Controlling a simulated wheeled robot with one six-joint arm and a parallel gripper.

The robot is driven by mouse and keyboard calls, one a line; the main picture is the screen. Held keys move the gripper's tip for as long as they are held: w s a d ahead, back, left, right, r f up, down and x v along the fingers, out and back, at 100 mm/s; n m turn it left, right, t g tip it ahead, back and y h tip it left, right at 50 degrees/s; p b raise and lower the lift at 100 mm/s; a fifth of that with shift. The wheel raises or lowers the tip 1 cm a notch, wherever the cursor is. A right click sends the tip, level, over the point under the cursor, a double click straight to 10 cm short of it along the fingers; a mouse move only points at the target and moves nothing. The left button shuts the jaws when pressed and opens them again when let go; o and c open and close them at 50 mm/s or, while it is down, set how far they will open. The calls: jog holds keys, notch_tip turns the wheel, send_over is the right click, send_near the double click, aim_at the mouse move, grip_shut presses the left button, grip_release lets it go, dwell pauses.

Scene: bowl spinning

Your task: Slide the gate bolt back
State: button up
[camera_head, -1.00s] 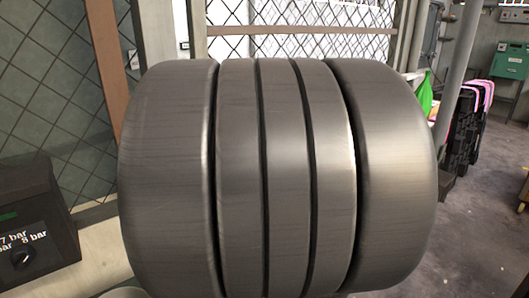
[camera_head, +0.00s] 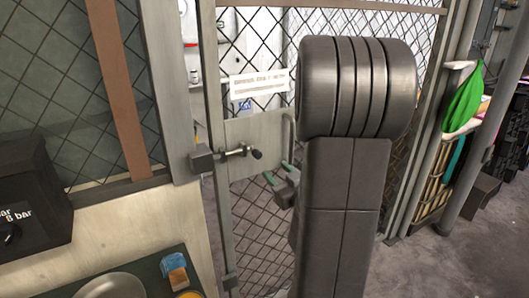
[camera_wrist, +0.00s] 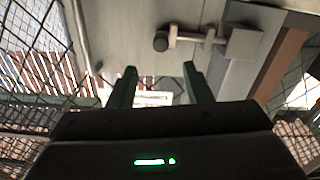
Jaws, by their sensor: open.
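The gate bolt (camera_head: 236,153) is a short metal rod on a pale plate of the mesh gate, with a dark round knob (camera_head: 257,154) at its right end. Its left end reaches a grey block (camera_head: 202,160) on the post. In the wrist view the knob (camera_wrist: 161,41) is at left and the block (camera_wrist: 243,44) at right. My gripper (camera_head: 278,171) is just right of and below the knob, apart from it. In the wrist view its two green fingers (camera_wrist: 158,72) are spread and empty, with the knob beyond their tips. My arm hides part of the gate.
A post (camera_head: 182,90) stands left of the gate. A counter (camera_head: 95,252) with a dark tray, a plate and a blue-and-orange item is at lower left, beside a dark pressure box (camera_head: 35,200). A green bag (camera_head: 464,100) and shelving are at right. A paper sign (camera_head: 259,83) hangs on the mesh.

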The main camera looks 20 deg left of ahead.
aim_at(259, 156)
jog(key=p+x, duration=0.3)
jog(key=x, duration=1)
jog(key=shift+a+p, duration=0.2)
jog(key=shift+p, duration=0.1)
